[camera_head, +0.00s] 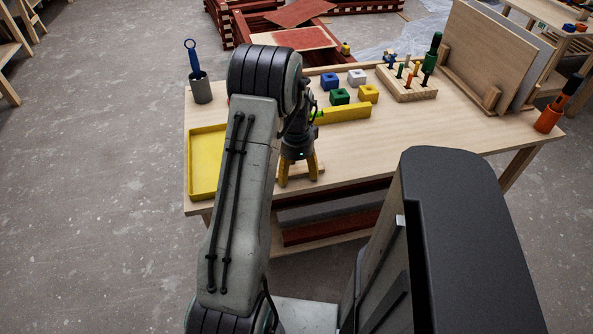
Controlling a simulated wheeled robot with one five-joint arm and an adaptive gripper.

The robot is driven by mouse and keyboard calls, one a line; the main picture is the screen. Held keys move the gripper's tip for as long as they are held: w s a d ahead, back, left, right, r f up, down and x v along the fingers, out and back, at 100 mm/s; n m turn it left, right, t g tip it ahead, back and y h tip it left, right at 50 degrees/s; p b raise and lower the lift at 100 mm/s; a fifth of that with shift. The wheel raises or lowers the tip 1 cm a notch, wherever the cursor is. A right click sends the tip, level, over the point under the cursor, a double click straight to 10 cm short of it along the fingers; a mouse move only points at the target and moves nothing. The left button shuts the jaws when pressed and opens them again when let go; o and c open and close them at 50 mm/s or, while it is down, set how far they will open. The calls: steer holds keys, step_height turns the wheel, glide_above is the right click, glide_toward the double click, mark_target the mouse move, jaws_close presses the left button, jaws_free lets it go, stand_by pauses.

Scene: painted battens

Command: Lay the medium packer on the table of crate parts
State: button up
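My gripper (298,172) points down at the near edge of the light wooden table (370,150), with its two yellow fingers apart. A small wood-coloured piece (301,167) shows between and behind the fingers. I cannot tell whether they grip it, or whether it is the medium packer.
A yellow tray (207,162) lies at the table's left, with a grey cup (201,88) behind it. A wooden tool rack (408,86), leaning boards (492,50) and an orange cup (548,119) stand at the right. The right-front tabletop is clear.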

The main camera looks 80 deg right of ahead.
mark_target(296, 172)
steer(key=shift+o, duration=0.4)
steer(key=shift+r, duration=0.1)
step_height(296, 172, up, 12)
steer(key=p, duration=0.1)
stand_by(0.4)
steer(key=shift+w+r, duration=0.1)
steer(key=w+a+r+n, duration=0.3)
steer(key=w+a+n, duration=0.1)
steer(key=w, duration=0.4)
steer(key=w+a+r+n, duration=0.2)
steer(key=w+a+n, duration=0.2)
steer(key=w, duration=0.4)
steer(key=w+a+r+n+t+h, duration=0.1)
steer(key=w+a+r+n, duration=0.1)
steer(key=w+a+n, duration=0.3)
steer(key=w+a+r+n, duration=0.2)
steer(key=w+a, duration=0.2)
steer(key=a, duration=0.4)
steer(key=s+a+n+t, duration=0.1)
steer(key=s+a+n, duration=0.1)
steer(key=a+n, duration=0.6)
steer(key=s+a+f+n+t+y, duration=0.1)
steer(key=a+n, duration=0.7)
steer(key=a, duration=0.8)
steer(key=shift+s+n, duration=0.4)
steer(key=shift+s, duration=0.3)
